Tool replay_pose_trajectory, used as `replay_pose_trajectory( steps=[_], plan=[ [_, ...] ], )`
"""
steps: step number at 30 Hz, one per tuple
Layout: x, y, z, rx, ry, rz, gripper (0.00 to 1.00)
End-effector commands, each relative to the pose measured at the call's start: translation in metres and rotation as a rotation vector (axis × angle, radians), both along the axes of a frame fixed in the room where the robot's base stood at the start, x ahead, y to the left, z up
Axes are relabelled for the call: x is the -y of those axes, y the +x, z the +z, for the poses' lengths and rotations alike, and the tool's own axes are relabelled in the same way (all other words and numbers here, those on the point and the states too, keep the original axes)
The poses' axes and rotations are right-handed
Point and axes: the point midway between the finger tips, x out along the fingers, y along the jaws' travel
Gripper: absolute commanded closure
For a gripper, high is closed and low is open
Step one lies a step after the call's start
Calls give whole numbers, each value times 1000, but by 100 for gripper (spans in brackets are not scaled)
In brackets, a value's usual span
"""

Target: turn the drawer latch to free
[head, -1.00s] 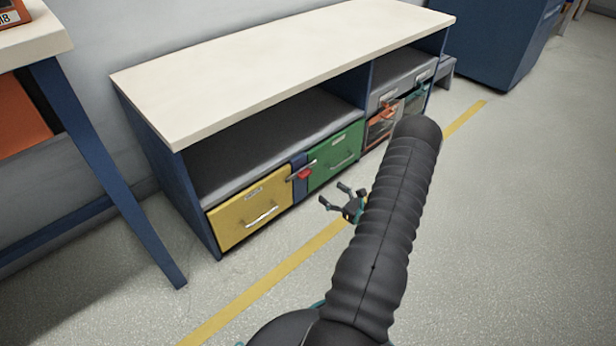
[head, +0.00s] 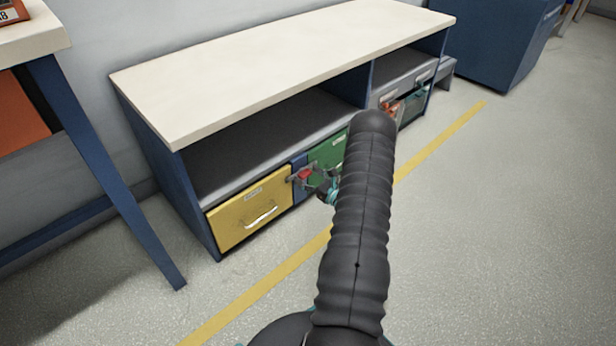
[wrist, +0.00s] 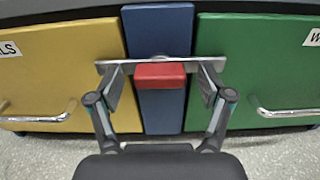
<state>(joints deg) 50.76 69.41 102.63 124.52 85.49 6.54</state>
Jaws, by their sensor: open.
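The drawer latch is a silver crossbar with a red block (wrist: 160,75) at its middle, on the blue post (wrist: 158,30) between two drawers. In the wrist view the bar lies level and its ends overlap the yellow drawer (wrist: 60,75) and the green drawer (wrist: 260,70). In the head view the red part (head: 304,174) shows beside my gripper. My gripper (wrist: 160,88) is open, with one finger on each side of the red block. I cannot tell whether the fingers touch it. The green drawer is partly hidden by my arm in the head view.
A bench with a cream top (head: 270,65) stands over the drawers, with an open shelf above them. A blue table leg (head: 110,180) stands at the left. A yellow floor line (head: 255,288) runs along the front. Open floor lies to the right.

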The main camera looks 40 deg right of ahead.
Motion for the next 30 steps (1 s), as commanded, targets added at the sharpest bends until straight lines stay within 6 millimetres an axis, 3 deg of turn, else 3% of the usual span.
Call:
replay_pose_trajectory(
  steps=[3, 12, 23, 30],
  plan=[
    [0, 0, 0, 0, 0, 0, 23],
    [0, 0, 0, 0, 0, 1, 98],
    [1, -1, 0, -3, 42, -1, 100],
    [-2, 2, 0, -14, 183, 6, 100]
  ],
)
